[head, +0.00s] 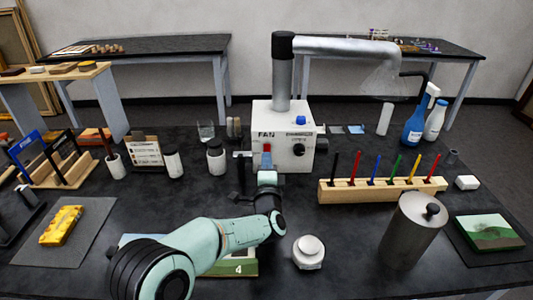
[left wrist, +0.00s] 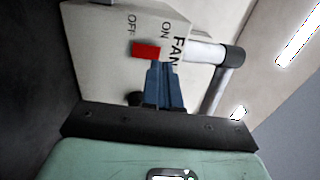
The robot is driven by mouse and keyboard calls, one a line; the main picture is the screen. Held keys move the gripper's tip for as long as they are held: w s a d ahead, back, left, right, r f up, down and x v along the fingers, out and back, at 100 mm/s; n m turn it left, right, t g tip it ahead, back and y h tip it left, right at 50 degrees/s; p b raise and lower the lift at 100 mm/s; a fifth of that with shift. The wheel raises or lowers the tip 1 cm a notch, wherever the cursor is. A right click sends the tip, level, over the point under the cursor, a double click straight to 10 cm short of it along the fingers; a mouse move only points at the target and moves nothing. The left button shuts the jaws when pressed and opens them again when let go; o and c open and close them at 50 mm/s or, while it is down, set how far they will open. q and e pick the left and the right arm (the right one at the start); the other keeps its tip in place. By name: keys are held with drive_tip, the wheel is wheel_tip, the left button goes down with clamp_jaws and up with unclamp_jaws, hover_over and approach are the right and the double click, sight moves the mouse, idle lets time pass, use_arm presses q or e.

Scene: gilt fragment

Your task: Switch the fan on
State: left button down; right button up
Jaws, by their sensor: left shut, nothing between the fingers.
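The fan unit is a white box (head: 297,158) marked FAN, standing in the middle of the table. Its red switch (head: 267,148) is on the front face. The red switch also shows in the left wrist view (left wrist: 146,51), beside the labels ON and OFF; I cannot tell which way it is set. My left gripper (head: 267,166) is shut and empty, just in front of and below the switch. In the left wrist view its blue fingertips (left wrist: 159,66) are right by the switch's edge; I cannot tell if they touch. My right gripper is not in view.
A black knob (head: 298,150) and a blue button (head: 300,120) are on the same box. A pen rack (head: 382,190) stands to the right, a metal canister (head: 408,238) at front right. A small white pot (head: 308,250) is near the arm.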

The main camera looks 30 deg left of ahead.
sight(267, 148)
use_arm(q)
drive_tip(key=shift+x, duration=2)
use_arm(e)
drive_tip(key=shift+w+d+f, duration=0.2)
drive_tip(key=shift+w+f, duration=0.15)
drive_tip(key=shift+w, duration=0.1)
